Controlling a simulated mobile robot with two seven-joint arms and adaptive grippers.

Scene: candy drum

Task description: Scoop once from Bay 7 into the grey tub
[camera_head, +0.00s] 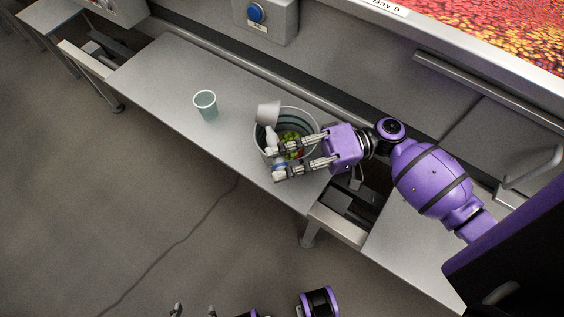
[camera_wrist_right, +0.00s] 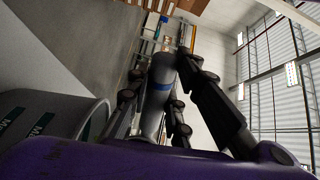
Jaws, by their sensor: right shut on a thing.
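The grey tub (camera_head: 259,137) stands on the metal bench with green and a few red candies (camera_head: 291,141) inside. My right gripper (camera_head: 276,162) is over the near right side of the tub, shut on the handle of a pale grey scoop (camera_head: 268,113). The scoop's bowl is tilted above the tub's far left rim; whether anything is in it cannot be told. In the right wrist view the handle (camera_wrist_right: 159,95) with a blue band lies between the fingers, and the tub (camera_wrist_right: 50,112) is at the left. My left gripper (camera_head: 194,310) shows only its fingertips at the bottom edge, apart and empty.
A pale green cup (camera_head: 205,106) stands on the bench (camera_head: 165,75) left of the tub. A blue button (camera_head: 256,12) is on a box behind. A Bay 9 label (camera_head: 388,6) sits below red and yellow candy at the upper right. Bay 7 is not identifiable.

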